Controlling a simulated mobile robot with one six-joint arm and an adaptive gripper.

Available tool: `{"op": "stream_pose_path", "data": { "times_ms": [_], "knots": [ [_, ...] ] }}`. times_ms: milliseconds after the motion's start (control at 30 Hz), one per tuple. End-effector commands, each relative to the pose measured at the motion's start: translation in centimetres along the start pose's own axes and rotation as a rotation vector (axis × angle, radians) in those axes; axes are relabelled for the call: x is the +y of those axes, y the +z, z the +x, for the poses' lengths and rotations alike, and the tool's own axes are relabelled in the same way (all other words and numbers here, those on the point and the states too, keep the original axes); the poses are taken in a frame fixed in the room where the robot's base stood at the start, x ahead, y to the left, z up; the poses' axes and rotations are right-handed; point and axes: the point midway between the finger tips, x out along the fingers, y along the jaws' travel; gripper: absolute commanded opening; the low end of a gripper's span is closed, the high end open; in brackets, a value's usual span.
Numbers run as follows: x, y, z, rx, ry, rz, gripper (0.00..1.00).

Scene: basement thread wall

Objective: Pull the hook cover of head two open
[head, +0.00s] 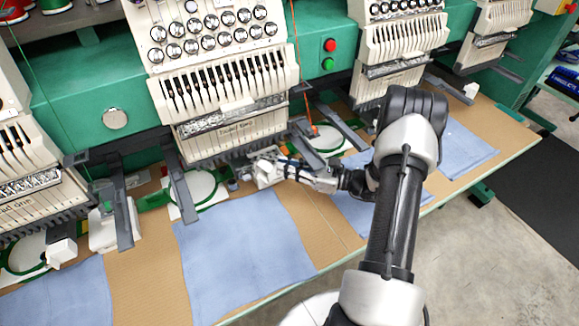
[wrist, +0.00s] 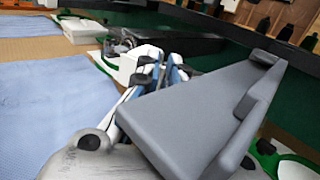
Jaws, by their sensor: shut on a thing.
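Head two (head: 235,100) is the cream machine head in the middle of the head view, with its name on a lower label. Below its right side is a small white block (head: 266,172), which I take to be its hook cover. My gripper (head: 284,168) reaches it from the right and is shut on it. In the wrist view the white cover (wrist: 128,66) stands at the tips of my gripper (wrist: 160,70). The fingers hide part of the cover. I cannot tell how far it is open.
A grey bar (wrist: 205,112) runs close alongside my gripper in the wrist view. A round hoop (head: 197,190) lies left of the cover. Blue cloth (head: 240,245) hangs over the tan table (head: 145,270) in front. Other heads stand on both sides.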

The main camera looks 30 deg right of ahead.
Motion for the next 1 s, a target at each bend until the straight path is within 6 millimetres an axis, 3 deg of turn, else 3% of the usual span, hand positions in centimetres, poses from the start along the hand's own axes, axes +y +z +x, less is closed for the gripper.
{"op": "stream_pose_path", "data": {
  "times_ms": [300,333,567,867,1000],
  "knots": [
    [0.7,0.2,0.6,-0.008,0.024,0.006,0.00],
    [0.7,0.2,0.6,-0.008,0.024,0.006,0.10],
    [0.7,0.2,0.7,-0.009,0.024,0.007,0.25],
    [0.6,0.1,0.5,-0.005,0.019,0.006,0.25],
    [0.4,0.0,-0.5,-0.004,0.014,0.005,0.25]
  ]
}}
